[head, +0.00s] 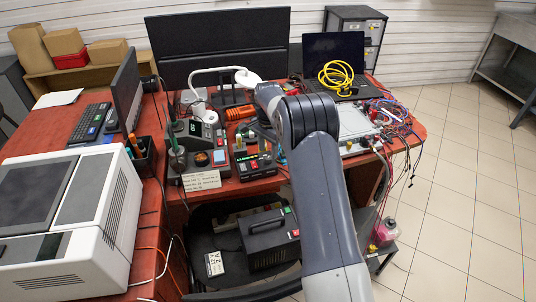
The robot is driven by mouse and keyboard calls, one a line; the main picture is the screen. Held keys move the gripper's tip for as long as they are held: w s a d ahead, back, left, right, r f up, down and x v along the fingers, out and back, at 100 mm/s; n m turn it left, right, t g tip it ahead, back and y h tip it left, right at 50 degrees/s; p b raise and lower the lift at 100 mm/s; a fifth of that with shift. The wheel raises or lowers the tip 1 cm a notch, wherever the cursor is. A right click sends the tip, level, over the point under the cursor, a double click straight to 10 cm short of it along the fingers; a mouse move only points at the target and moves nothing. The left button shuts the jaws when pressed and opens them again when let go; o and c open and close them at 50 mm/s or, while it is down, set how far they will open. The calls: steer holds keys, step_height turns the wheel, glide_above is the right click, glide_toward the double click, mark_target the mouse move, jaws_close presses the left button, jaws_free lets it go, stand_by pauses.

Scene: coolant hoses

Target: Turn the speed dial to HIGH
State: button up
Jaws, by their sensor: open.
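I cannot make out a dial marked with speed or HIGH. A dark bench unit (203,150) on the red bench has a round dark knob with an orange centre (201,159) on its front. To its right is a smaller dark unit (252,163) with a small red display and coloured parts; no dial setting is readable. My gripper (264,137) is small and partly hidden by my own grey arm, above and just behind this smaller unit. It looks open and empty. I cannot tell whether it touches anything.
A white lamp (241,77), a laptop (335,58) with a yellow coil (337,76) and tangled wires (393,118) crowd the bench. A white printer-like machine (70,215) stands left. Tiled floor at right is mostly clear.

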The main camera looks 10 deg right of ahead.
mark_target(268, 157)
step_height(268, 157, up, 8)
steer(key=shift+f, duration=0.15)
stand_by(0.3)
step_height(268, 157, down, 11)
steer(key=shift+r, duration=0.1)
stand_by(0.3)
steer(key=shift+n, duration=0.3)
